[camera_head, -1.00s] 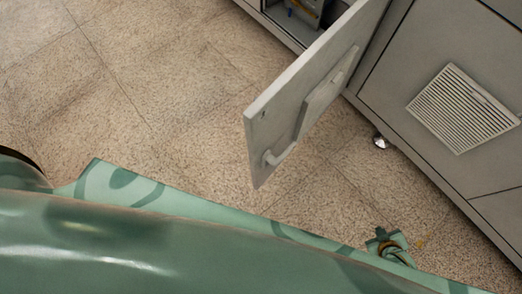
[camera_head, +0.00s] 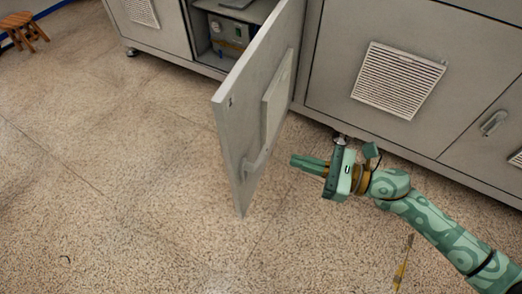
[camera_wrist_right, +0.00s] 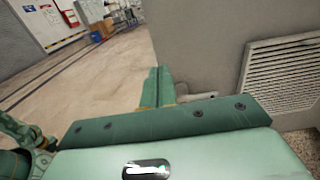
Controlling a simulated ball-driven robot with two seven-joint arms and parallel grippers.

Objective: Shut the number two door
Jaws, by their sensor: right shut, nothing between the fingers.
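A grey cabinet door (camera_head: 258,105) stands wide open in the head view, swung out from the cabinet, with a handle (camera_head: 257,160) on its right-hand face. My left gripper is not in view.
The cabinet (camera_head: 335,60) has vented panels (camera_head: 398,80) and another shut door with a handle (camera_head: 493,122). A device (camera_head: 230,35) sits inside the open compartment. A wooden stool (camera_head: 22,30) stands far left. The speckled floor (camera_head: 110,140) left of the door is clear. A yellow thin object (camera_head: 403,262) lies on the floor.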

